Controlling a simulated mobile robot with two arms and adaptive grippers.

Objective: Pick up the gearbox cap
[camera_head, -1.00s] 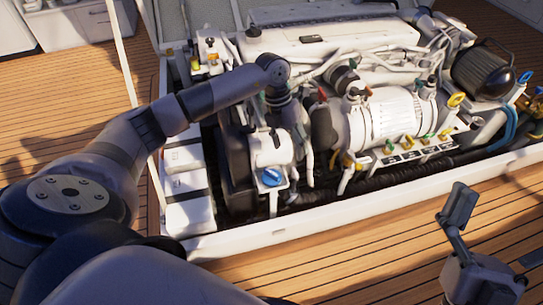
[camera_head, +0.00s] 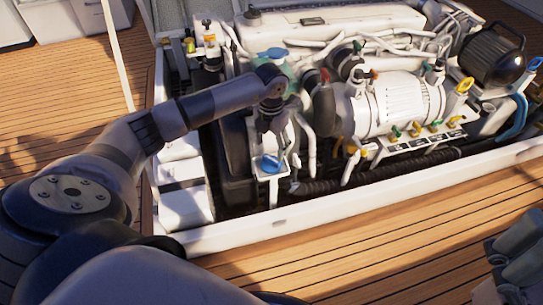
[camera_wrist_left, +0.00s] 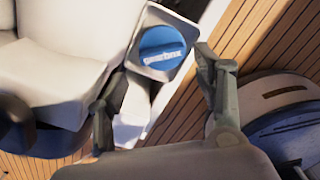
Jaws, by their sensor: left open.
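The gearbox cap (camera_head: 268,164) is a round blue cap on a white block at the engine's front left. In the left wrist view the cap (camera_wrist_left: 162,48) shows the word "gearbox" on its raised grip. My left gripper (camera_head: 270,125) is above and just behind the cap in the head view. In the left wrist view my left gripper (camera_wrist_left: 152,78) is open and empty, its fingers spread either side of the cap's block, with the cap apart from them. Part of my right gripper (camera_head: 515,250) shows at the lower right edge; its fingertips are not clear.
A second blue cap (camera_head: 273,53) sits further back on the engine. Hoses, a white cylinder (camera_head: 400,104) and yellow-handled parts crowd the right. The white hatch rim (camera_head: 350,207) runs along the front. The wooden deck (camera_head: 370,245) before it is clear.

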